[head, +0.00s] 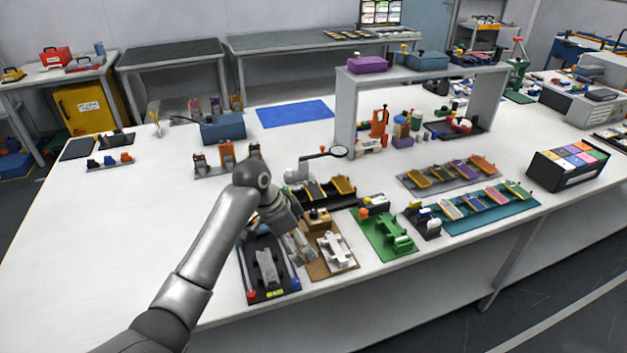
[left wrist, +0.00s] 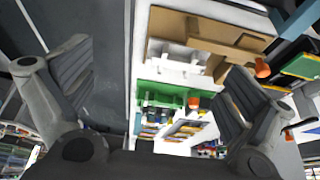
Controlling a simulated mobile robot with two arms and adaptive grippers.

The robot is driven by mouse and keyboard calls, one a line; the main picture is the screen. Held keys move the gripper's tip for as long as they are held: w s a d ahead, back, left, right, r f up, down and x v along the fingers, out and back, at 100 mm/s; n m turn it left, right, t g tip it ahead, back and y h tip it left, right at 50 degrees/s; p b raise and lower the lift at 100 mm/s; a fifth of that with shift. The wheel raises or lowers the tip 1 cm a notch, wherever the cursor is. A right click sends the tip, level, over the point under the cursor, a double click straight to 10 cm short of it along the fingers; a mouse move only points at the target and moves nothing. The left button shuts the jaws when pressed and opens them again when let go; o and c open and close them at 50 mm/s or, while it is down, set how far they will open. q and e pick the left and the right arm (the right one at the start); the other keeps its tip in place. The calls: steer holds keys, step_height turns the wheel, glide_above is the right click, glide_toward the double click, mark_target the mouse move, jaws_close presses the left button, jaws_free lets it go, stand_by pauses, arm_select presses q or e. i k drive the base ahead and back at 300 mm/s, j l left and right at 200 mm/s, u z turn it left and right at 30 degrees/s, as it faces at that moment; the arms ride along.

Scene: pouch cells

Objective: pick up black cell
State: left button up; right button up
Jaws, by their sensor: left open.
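A dark, black-looking cell (head: 315,191) lies tilted in a black rack (head: 358,200) near the table's middle, left of a golden-yellow cell (head: 343,185). My left gripper (head: 299,245) is in front of that rack, low over the gap between a black fixture (head: 269,285) and a brown fixture (head: 343,262). In the left wrist view my left gripper (left wrist: 158,85) has its fingers wide apart with nothing between them. The brown fixture (left wrist: 215,35) and a green fixture (left wrist: 165,92) show beyond the fingers. The black cell cannot be made out there. My right gripper is not in view.
A grey rack (head: 462,184) and a teal rack (head: 483,222) hold several coloured cells to the right. A magnifier (head: 339,152) stands behind the black rack. A grey raised shelf (head: 425,74) stands farther back. The table's left side is mostly clear.

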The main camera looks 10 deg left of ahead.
mark_target(315, 191)
steer(key=i+j, duration=0.2)
steer(key=i, duration=0.3)
steer(key=i+j, duration=0.25)
steer(key=i, duration=0.25)
